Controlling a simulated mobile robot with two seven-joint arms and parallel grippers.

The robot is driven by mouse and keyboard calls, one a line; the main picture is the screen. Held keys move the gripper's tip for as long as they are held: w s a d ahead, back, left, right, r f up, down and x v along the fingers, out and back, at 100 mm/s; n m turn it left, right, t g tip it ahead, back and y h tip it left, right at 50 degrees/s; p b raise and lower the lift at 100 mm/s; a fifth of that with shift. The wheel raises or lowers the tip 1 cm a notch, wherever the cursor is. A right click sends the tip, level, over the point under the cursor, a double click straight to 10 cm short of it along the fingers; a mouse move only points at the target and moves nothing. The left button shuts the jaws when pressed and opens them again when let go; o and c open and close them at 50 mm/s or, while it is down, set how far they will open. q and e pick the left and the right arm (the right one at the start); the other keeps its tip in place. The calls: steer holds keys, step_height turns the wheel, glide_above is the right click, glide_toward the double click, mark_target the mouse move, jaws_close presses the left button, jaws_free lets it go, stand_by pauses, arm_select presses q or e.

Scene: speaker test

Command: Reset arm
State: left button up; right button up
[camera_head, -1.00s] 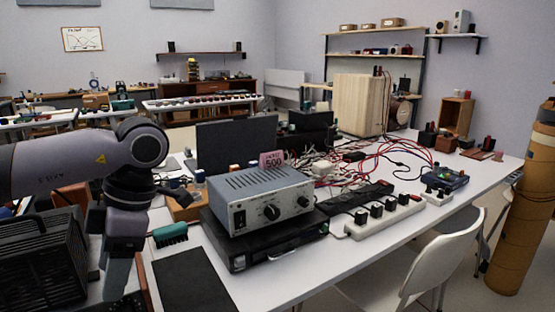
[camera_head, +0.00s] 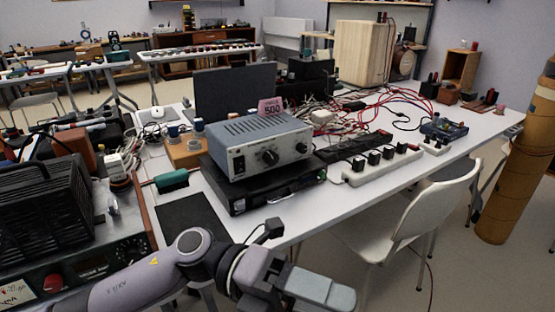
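My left arm comes in from the lower left, and my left gripper (camera_head: 318,289) lies at the bottom of the view, pointing right. It is in front of the table's near edge, over the floor. Its fingers cannot be made out clearly, so I cannot tell whether it is open or shut. No object shows in it. My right gripper is not in view.
The white table (camera_head: 270,232) holds a grey power supply (camera_head: 258,146) on a black box (camera_head: 262,188), a white power strip (camera_head: 382,166) and tangled cables. A black-and-red device (camera_head: 100,262) stands at left. A white chair (camera_head: 425,205) stands at the near edge.

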arm_select(q)
steer(key=w+a+r+n+t+h, duration=0.15)
steer(key=w+n+t+h, duration=0.5)
steer(key=n+t, duration=0.65)
steer(key=w+a+f+n+t+y, duration=0.5)
steer(key=a+f+n+t+y, duration=0.6)
steer(key=n, duration=0.7)
steer(key=s+a+f+n+g+y, duration=0.3)
steer(key=s+a+f+n+y, duration=0.3)
steer(key=f, duration=0.5)
steer(key=s+a+f+n+g+y, duration=0.3)
steer(key=s+a+f+n+y, duration=0.15)
steer(key=s+a+f, duration=0.5)
step_height(320, 180, up, 10)
steer(key=w+d+p, duration=0.1)
steer(key=w+p, duration=0.1)
steer(key=p, duration=1.1)
steer(key=shift+d+t+p, duration=0.3)
steer(key=shift+d+p, duration=0.05)
steer(key=shift+d, duration=0.05)
steer(key=shift+s+r, duration=0.1)
